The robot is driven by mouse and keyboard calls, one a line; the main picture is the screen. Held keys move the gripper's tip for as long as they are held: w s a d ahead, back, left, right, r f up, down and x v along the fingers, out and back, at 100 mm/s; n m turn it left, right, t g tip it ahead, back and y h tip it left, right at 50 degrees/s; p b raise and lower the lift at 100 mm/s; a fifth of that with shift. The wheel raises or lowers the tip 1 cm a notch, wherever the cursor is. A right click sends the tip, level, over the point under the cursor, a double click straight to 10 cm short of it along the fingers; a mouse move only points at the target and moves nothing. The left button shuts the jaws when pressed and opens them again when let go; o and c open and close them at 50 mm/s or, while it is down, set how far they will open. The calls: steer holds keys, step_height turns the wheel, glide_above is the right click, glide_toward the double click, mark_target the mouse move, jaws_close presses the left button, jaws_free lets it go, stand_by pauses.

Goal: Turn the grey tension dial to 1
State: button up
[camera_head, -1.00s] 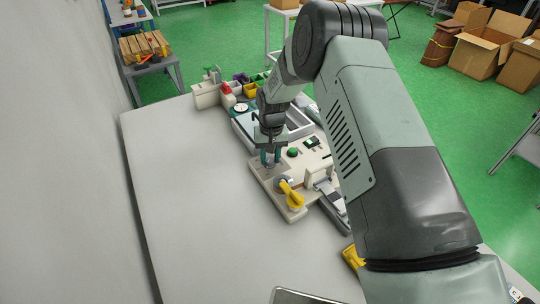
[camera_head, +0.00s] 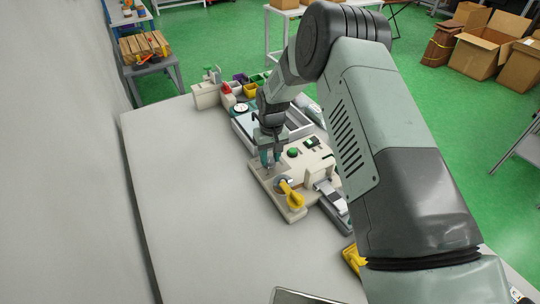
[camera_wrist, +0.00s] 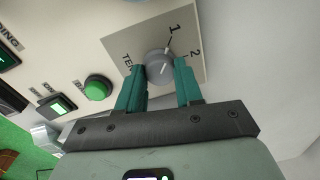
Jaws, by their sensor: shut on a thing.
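The grey tension dial (camera_wrist: 158,66) is round and sits on a beige label plate (camera_wrist: 196,90) printed with a partly hidden "TEN…" and the marks 1 and 2. In the head view my gripper (camera_head: 271,160) reaches down to the far-left part of the beige control panel (camera_head: 268,186), where the dial itself is hidden or too small to make out.
A green button (camera_wrist: 97,88) and a lit green switch (camera_wrist: 57,106) lie beside the dial. A yellow-handled rotary switch (camera_head: 291,195) stands near the panel's front corner. Coloured bins (camera_head: 250,89) are behind. The table (camera_head: 190,200) is clear on the left.

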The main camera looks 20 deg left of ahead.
steer(key=o, duration=1)
steer(key=shift+o, duration=0.2)
step_height(320, 180, up, 11)
steer(key=shift+d, duration=0.15)
steer(key=shift+w, duration=0.1)
step_height(320, 180, up, 15)
steer(key=m+t, duration=0.1)
steer(key=t, duration=0.1)
glide_above(271, 159)
steer(key=s+d, duration=0.2)
steer(key=d, duration=0.6)
steer(key=s+d+r+m+t, duration=0.1)
steer(key=s+d+r+m, duration=0.1)
steer(key=s+d+r, duration=0.7)
steer(key=s+d+r+m+t, duration=0.1)
steer(key=s+d, duration=0.4)
steer(key=s, duration=0.5)
steer(key=s+d+r+m+t, duration=0.1)
steer(key=s+d+r+m, duration=0.2)
steer(key=s, duration=0.7)
steer(key=shift+d+r+t, duration=0.4)
steer(key=shift+d+r, duration=0.2)
steer(key=shift+d, duration=0.25)
